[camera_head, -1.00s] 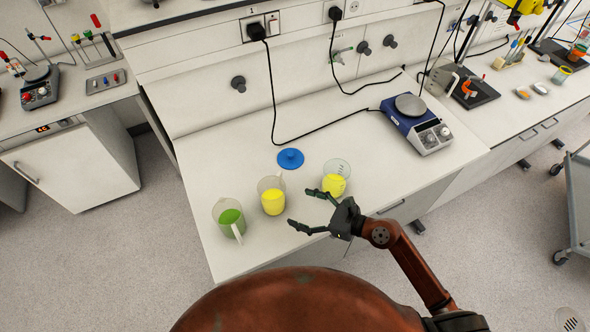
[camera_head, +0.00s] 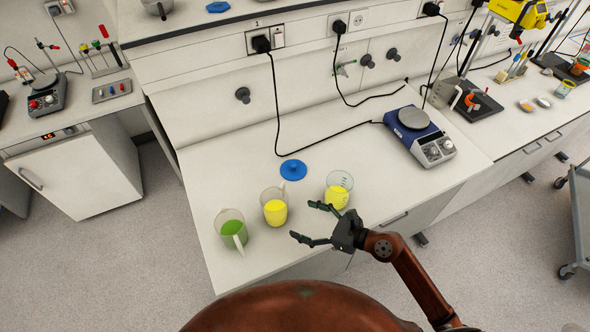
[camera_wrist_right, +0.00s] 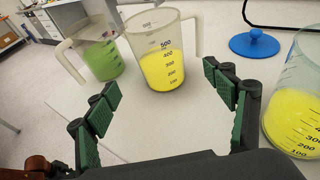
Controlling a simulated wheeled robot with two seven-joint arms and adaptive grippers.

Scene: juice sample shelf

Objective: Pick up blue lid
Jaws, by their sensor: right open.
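The blue lid (camera_head: 293,170) lies flat on the white bench, behind the gap between two vessels of yellow liquid. In the right wrist view the lid (camera_wrist_right: 254,44) is at the upper right and shows a raised knob. My right gripper (camera_head: 309,222) is open and empty at the front of the bench, in front of the vessels and apart from the lid. In the right wrist view its green-padded fingers (camera_wrist_right: 165,95) are spread, with a yellow jug ahead between them. My left gripper is not in view.
A jug of yellow liquid (camera_head: 275,212), a jug of green liquid (camera_head: 232,229) and a beaker of yellow liquid (camera_head: 337,197) stand along the front. A blue hotplate (camera_head: 412,125) stands at the back right. A black cable (camera_head: 325,134) crosses the bench behind the lid.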

